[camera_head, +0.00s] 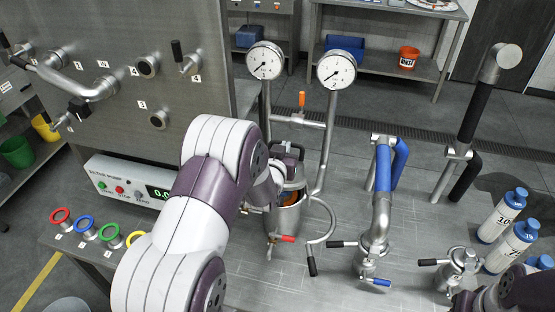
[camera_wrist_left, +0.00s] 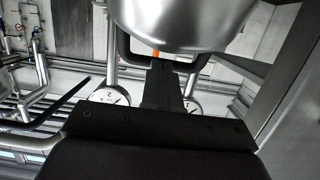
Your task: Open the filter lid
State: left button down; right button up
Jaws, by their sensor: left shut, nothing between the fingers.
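The filter (camera_head: 287,218) is a steel vessel on the bench, in the middle of the head view, partly hidden behind my left wrist. A dark handle shape and an orange-brown patch show near its top. In the left wrist view a rounded steel body (camera_wrist_left: 185,22) with a black U-shaped bar (camera_wrist_left: 124,48) fills the top. My left gripper (camera_wrist_left: 163,82) is shut and empty, its dark fingers close to that bar; I cannot tell whether they touch it. Part of my right arm shows at the lower right of the head view, but its fingers do not show.
Two gauges (camera_head: 265,61) (camera_head: 337,70) stand on pipes behind the filter. A red-handled valve (camera_head: 288,239) and a black-tipped curved lever (camera_head: 312,265) are beside it. A blue-gripped pipe (camera_head: 383,170) and numbered bottles (camera_head: 504,215) stand to the right. A control panel (camera_head: 128,181) is at left.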

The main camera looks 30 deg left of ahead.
pick_arm(q)
jog(key=shift+w+a+r+g+p, duration=0.15)
jog(key=shift+w+r+g+p, duration=0.25)
jog(key=shift+w+r+p, duration=0.15)
jog(key=shift+w+a+r+g+p, duration=0.15)
jog(key=shift+w+r+g+p, duration=0.25)
jog(key=shift+w+r+p, duration=0.1)
jog(key=shift+w+a+f+g+h+p, duration=0.35)
jog(key=shift+w+g, duration=0.7)
jog(key=shift+w, duration=0.65)
jog(key=shift+w+a+f+g+h+p, duration=0.35)
jog(key=shift+w+g, duration=0.65)
jog(key=shift+w, duration=0.75)
jog(key=shift+w+a+f+g+h+p, duration=0.2)
jog(key=shift+w+a+g, duration=0.25)
jog(key=shift+w+g, duration=0.95)
pick_arm(e)
jog(key=shift+w+a+r, duration=0.1)
jog(key=shift+w+r, duration=0.05)
jog(key=shift+r, duration=1.05)
jog(key=shift+w+a+r, duration=0.1)
jog(key=shift+r, duration=1.1)
pick_arm(q)
jog(key=shift+w+t, duration=0.3)
jog(key=shift+t, duration=0.05)
jog(key=shift+r, duration=0.1)
